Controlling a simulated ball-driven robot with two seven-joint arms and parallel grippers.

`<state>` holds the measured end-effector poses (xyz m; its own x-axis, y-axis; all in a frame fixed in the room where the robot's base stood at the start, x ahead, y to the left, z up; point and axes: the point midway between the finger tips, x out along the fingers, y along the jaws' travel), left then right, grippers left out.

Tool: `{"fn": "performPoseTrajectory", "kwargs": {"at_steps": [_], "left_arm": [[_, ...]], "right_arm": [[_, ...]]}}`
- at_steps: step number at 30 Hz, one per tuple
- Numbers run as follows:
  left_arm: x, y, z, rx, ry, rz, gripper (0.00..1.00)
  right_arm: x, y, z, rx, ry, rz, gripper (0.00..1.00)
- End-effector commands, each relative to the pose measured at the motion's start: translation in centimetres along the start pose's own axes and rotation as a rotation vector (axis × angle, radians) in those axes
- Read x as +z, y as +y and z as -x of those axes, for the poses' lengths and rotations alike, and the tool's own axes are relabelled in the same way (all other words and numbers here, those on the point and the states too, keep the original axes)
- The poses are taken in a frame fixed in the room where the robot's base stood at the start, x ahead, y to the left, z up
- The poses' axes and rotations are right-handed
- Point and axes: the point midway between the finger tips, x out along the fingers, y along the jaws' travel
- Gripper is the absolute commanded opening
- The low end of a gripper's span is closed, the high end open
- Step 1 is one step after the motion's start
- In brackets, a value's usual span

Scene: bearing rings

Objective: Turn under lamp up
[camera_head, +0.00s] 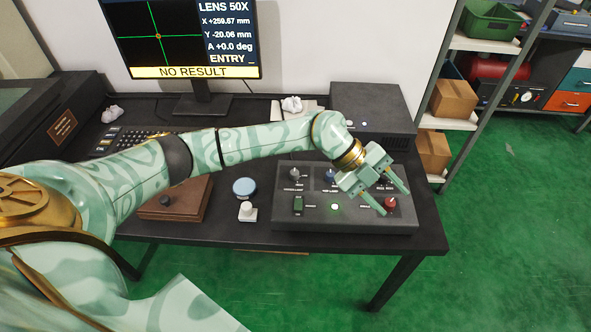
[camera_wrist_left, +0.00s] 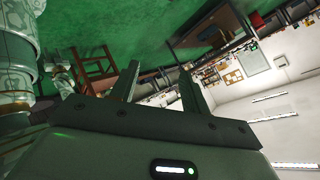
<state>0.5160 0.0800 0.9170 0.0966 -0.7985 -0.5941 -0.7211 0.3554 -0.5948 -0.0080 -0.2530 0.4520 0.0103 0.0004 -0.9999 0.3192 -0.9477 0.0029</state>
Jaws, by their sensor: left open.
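A dark control panel (camera_head: 350,219) lies on the right part of the desk. Along its back row are a grey knob (camera_head: 294,173) at the left and a blue knob (camera_head: 330,176) beside it. Their small labels are hard to read; the left one seems to be the under lamp. My left gripper (camera_head: 396,202) is over the panel's right side, open and empty, and hides part of the back row there. Its two fingers also show apart in the left wrist view (camera_wrist_left: 160,78).
The monitor (camera_head: 185,40) reads NO RESULT. A dark box (camera_head: 375,110) stands behind.

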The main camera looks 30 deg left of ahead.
Motion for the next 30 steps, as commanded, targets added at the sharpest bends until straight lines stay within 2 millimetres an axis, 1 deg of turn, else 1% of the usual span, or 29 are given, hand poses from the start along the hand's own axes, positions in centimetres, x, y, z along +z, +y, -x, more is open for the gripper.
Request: {"fn": "performPoseTrajectory", "kwargs": {"at_steps": [1,2,3,5,6,9,10,12,14,17,20,27,30], "left_arm": [[3.3,0.6,3.1,0.143,-0.126,0.05,0.46],[5.0,1.2,5.1,0.223,-0.206,0.1,0.46],[7.0,1.7,8.0,0.308,-0.315,0.176,0.46],[9.3,2.3,12.4,0.397,-0.471,0.299,0.46],[10.4,2.5,15.1,0.434,-0.563,0.378,0.46],[11.8,2.9,20.2,0.475,-0.733,0.538,0.46],[12.0,3.0,21.2,0.479,-0.767,0.573,0.46],[12.3,3.2,22.6,0.485,-0.815,0.625,0.46],[12.6,3.5,22.8,0.487,-0.832,0.644,0.46],[13.3,4.4,22.0,0.49,-0.832,0.647,0.46],[14.4,5.8,20.6,0.492,-0.829,0.646,0.46],[17.7,9.8,16.8,0.492,-0.826,0.644,0.46],[18.8,11.1,15.5,0.491,-0.827,0.643,0.46]], "right_arm": [[0.1,0.0,-0.3,-0.001,-0.003,0.0,0.36],[0.2,0.0,-0.4,-0.001,-0.004,0.0,0.36],[0.2,0.0,-0.5,-0.001,-0.005,0.0,0.36],[0.3,0.0,-0.6,-0.001,-0.006,0.0,0.36],[0.3,0.0,-0.7,-0.001,-0.006,0.0,0.36],[0.3,-0.1,-0.8,-0.002,-0.007,0.0,0.36],[0.3,-0.1,-0.8,-0.002,-0.007,0.0,0.36],[0.4,-0.1,-0.8,-0.002,-0.008,0.0,0.36],[0.4,-0.1,-1.0,-0.002,-0.009,0.0,0.36],[0.6,-0.1,-1.4,-0.003,-0.013,0.0,0.36],[0.8,-0.2,-2.1,-0.005,-0.018,0.0,0.36],[1.6,-0.5,-4.1,-0.011,-0.036,0.0,0.36],[1.9,-0.6,-4.8,-0.013,-0.042,0.0,0.36]]}}
